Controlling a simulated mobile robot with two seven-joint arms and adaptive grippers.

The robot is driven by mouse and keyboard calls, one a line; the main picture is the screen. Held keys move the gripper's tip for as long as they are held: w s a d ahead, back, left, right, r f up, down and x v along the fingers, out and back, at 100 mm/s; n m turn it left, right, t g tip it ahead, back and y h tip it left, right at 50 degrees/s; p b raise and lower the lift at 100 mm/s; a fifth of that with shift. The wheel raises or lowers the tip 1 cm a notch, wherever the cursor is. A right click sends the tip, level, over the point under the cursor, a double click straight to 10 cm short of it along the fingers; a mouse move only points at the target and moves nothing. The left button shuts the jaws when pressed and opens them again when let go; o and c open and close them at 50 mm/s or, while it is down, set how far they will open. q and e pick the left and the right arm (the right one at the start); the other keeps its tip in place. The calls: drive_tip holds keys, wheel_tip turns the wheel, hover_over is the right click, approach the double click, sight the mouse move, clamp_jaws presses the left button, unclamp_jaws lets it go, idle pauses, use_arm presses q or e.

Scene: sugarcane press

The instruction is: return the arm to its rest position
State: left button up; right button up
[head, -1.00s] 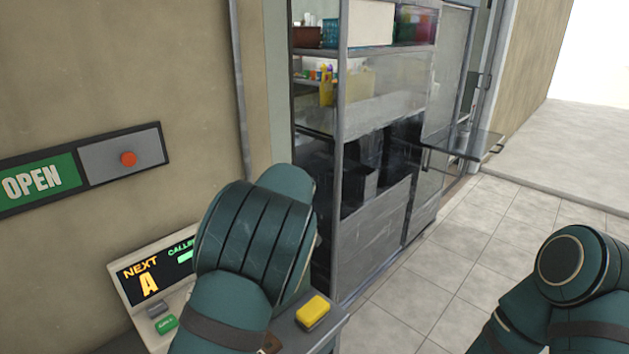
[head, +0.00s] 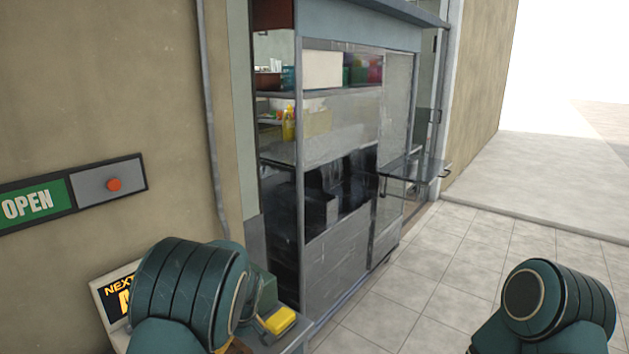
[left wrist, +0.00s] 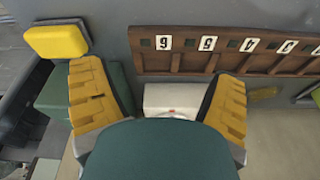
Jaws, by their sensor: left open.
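My left arm (head: 190,290) comes up from the lower left in the head view, in front of the counter, and its bulky link hides most of my left gripper. In the left wrist view the left gripper (left wrist: 158,75) shows two yellow-padded fingers spread wide apart, with nothing held between them. A white object (left wrist: 174,98) lies beyond the gap. My right arm (head: 558,302) shows at the lower right over the tiled floor. Its gripper is out of view.
A counter carries a yellow-topped item (head: 280,320), also in the left wrist view (left wrist: 57,40), and a partly hidden NEXT display (head: 112,292). A wooden rack with number tags (left wrist: 215,55) lies beyond the fingers. A glass-fronted cabinet (head: 340,180) stands behind. Tiled floor (head: 430,300) is clear.

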use_arm(q)
drive_tip(key=s+d+f+m+h, duration=0.3)
drive_tip(key=s+f+m+h, duration=0.1)
drive_tip(key=s+f, duration=1.1)
drive_tip(key=s+d+m+h, duration=0.2)
drive_tip(key=s+d, duration=0.3)
drive_tip(key=s, duration=0.7)
drive_tip(key=shift+s+r+m, duration=0.3)
drive_tip(key=shift+r+m, duration=0.1)
drive_tip(key=shift+r, duration=0.05)
drive_tip(key=shift+d, duration=0.1)
